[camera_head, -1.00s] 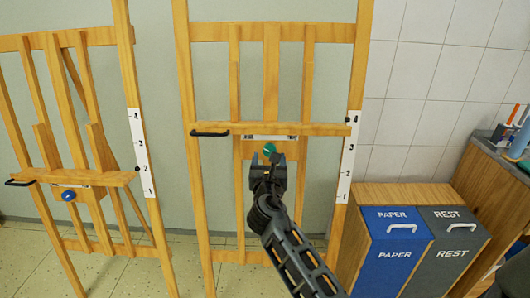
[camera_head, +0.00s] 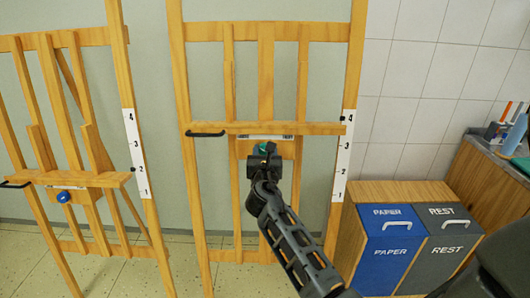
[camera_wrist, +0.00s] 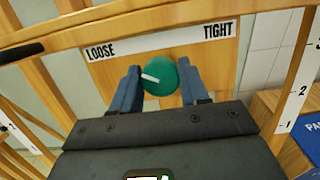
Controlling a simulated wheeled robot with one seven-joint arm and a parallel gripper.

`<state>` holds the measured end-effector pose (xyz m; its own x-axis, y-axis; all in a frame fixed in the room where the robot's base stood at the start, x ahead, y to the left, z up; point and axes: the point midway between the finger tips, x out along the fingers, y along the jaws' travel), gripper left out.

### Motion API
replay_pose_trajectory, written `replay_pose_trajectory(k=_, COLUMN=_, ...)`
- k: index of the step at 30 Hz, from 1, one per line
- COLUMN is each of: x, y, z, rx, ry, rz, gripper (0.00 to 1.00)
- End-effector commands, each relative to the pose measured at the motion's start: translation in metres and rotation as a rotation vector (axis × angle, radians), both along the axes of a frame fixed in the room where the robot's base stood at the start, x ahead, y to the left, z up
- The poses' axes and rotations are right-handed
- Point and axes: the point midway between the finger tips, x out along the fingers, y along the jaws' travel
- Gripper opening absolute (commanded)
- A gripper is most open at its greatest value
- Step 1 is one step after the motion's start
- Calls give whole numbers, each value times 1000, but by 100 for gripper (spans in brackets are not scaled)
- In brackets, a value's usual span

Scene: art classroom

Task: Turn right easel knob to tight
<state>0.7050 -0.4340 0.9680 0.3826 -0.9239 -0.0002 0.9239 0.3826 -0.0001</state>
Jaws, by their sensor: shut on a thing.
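The right easel (camera_head: 265,129) stands upright in the middle of the head view. Its green knob (camera_wrist: 172,80) sits on a wooden block below the ledge, with a white mark pointing left toward LOOSE. A white label (camera_wrist: 160,42) above it reads LOOSE on the left and TIGHT on the right. My gripper (camera_wrist: 158,84) is shut on the knob, one finger on each side in the wrist view. In the head view my gripper (camera_head: 264,160) hides most of the knob; only a bit of green (camera_head: 265,147) shows.
The left easel (camera_head: 75,180) has a blue knob (camera_head: 63,197). A blue PAPER bin (camera_head: 392,250) and a grey REST bin (camera_head: 447,235) stand at the right, beside a wooden cabinet (camera_head: 492,185). A black handle (camera_head: 205,134) juts from the right easel's ledge.

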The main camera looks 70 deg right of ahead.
Motion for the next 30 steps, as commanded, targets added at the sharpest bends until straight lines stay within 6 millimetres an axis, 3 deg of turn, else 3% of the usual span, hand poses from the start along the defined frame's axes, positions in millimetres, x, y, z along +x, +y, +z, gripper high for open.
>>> replay_pose_trajectory(k=7, x=0, y=0, z=0, rx=0, ry=0, rz=0, gripper=14)
replay_pose_trajectory(k=19, x=1, y=0, z=-1, rx=28, ry=-71, rz=-12, gripper=14)
replay_pose_trajectory(k=30, x=1, y=1, z=-2, rx=141, ry=-342, rz=-63, gripper=14)
